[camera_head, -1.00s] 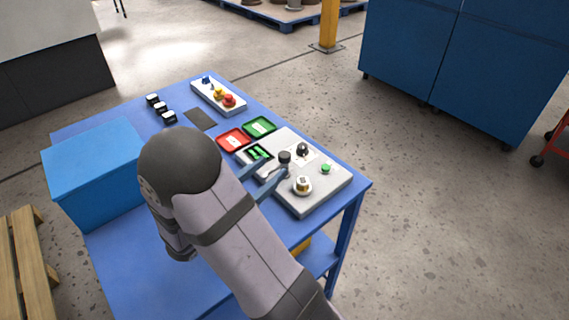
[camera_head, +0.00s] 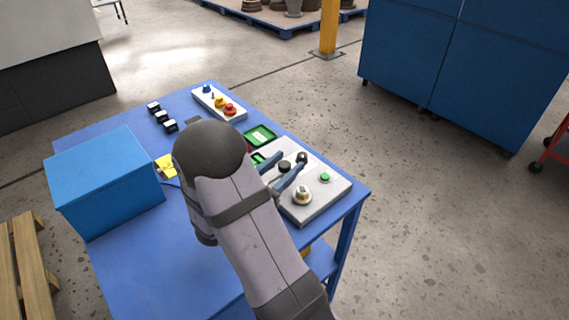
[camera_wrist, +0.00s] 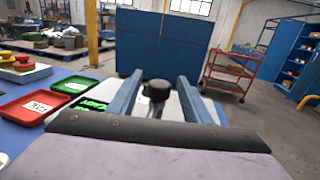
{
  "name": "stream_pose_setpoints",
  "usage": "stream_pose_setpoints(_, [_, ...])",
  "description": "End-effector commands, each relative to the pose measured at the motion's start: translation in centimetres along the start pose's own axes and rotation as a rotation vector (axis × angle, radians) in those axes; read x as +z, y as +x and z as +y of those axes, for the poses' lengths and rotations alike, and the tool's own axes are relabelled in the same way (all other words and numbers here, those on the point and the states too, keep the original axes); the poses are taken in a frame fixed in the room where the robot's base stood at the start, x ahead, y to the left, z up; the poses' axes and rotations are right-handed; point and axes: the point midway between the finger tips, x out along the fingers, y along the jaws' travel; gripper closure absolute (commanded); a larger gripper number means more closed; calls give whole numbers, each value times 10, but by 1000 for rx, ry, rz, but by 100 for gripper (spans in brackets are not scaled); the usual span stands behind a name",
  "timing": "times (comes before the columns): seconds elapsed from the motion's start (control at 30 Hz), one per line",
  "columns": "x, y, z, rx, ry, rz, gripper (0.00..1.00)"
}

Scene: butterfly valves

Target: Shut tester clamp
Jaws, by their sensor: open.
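The tester (camera_head: 318,205) is a light grey plate unit at the near right of the blue table. On it are a black round knob (camera_head: 302,156), a black cylinder cap (camera_head: 284,166), a brass-and-white round part (camera_head: 302,195) and a green button (camera_head: 325,177). I cannot tell for sure which part is the clamp's handle. My gripper (camera_head: 293,157) is open above the tester, its blue fingers reaching toward the round knob. In the wrist view a black knob (camera_wrist: 157,88) shows between the open fingers; contact is not visible.
A green tray (camera_head: 260,135) and a mostly hidden red tray lie left of the tester; the red tray (camera_wrist: 32,107) shows in the wrist view. A control box (camera_head: 219,103), several black-and-white blocks (camera_head: 161,116), a blue box (camera_head: 105,180) and a yellow item (camera_head: 167,166) share the table.

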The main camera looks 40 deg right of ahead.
Motion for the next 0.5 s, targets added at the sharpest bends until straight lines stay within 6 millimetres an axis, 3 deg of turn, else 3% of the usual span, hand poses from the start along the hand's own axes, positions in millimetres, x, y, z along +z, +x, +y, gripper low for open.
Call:
stream_pose_setpoints(0.23, [0,1,0,1,1,0,55])
stream_pose_setpoints(0.43, [0,1,0,0,1,0,100])
stream_pose_setpoints(0.5, [0,1,0,0,1,0,100])
